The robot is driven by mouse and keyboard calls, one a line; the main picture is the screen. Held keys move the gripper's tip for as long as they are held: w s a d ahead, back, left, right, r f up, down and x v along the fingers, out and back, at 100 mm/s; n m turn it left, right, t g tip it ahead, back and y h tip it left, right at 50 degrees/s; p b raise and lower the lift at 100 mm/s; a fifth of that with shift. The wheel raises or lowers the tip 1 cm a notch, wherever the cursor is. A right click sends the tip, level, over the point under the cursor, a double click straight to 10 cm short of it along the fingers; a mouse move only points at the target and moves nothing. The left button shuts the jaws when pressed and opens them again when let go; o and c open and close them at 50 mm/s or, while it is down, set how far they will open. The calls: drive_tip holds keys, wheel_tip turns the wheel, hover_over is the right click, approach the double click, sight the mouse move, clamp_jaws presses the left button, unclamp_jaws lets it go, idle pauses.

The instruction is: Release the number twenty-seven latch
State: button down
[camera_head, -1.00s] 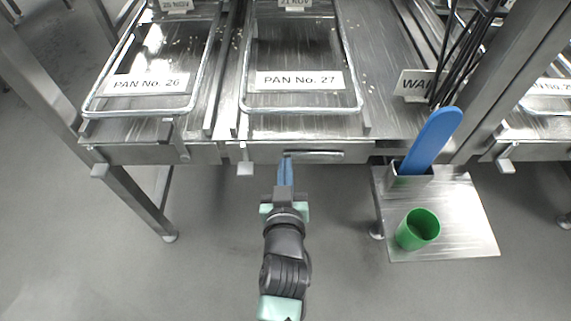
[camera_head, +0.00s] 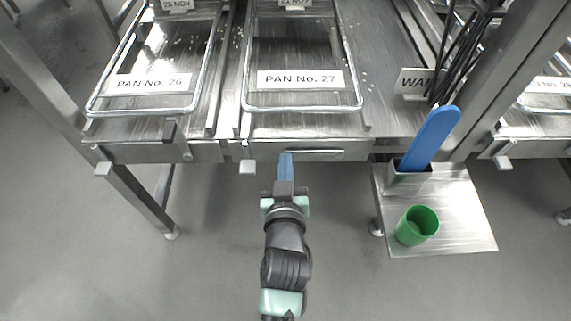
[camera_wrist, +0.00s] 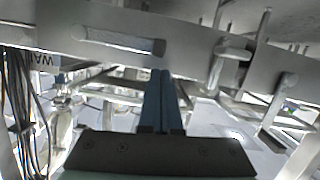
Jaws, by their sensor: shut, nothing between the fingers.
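The PAN No. 27 tray (camera_head: 303,110) lies on the steel bench behind its white label. A block that looks like this latch (camera_wrist: 233,49) shows in the wrist view, right of the fingers. A slim recessed bar handle (camera_head: 313,154) is on the front rail below the tray, and it also shows in the wrist view (camera_wrist: 118,41). My gripper (camera_head: 286,155) is shut and empty, its blue fingertips (camera_wrist: 163,73) near the handle's left end; contact cannot be told.
A blue paddle (camera_head: 432,138) in a metal holder and a green cup (camera_head: 417,226) on a low shelf (camera_head: 465,235) stand to the right. Floor in front is clear.

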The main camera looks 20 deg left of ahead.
drive_tip(key=a+r+p+v, duration=0.1)
drive_tip(key=r+p+v, duration=0.1)
drive_tip(key=v, duration=0.8)
drive_tip(key=shift+d+r, duration=0.15)
drive_tip(key=shift+r, duration=0.1)
drive_tip(key=shift+s, duration=0.15)
drive_tip(key=w+d+r+t, duration=0.1)
drive_tip(key=w+r+t, duration=0.15)
drive_tip(key=r, duration=0.75)
drive_tip(key=w+d+r+m+t, duration=0.1)
drive_tip(key=w+r+t, duration=0.15)
drive_tip(key=r, duration=0.75)
drive_tip(key=w+d+r+t, duration=0.15)
drive_tip(key=w+r, duration=0.25)
drive_tip(key=r, duration=0.6)
drive_tip(key=s+d+r+m+t+h, duration=0.1)
drive_tip(key=s+d+r+t, duration=0.15)
drive_tip(key=r, duration=0.65)
drive_tip(key=s+d+r+m+t+h+p, duration=0.15)
drive_tip(key=s+r, duration=0.25)
drive_tip(key=r, duration=0.4)
drive_tip(key=s+d+r+m+t+h, duration=0.1)
drive_tip(key=s+r+t+h, duration=0.2)
drive_tip(key=r, duration=0.6)
wheel_tip(320, 180, up, 22)
drive_tip(key=y+p, duration=0.1)
drive_tip(key=p, duration=2.2)
drive_tip(key=shift+r+g, duration=0.2)
drive_tip(key=shift+g, duration=0.15)
drive_tip(key=shift+s, duration=0.1)
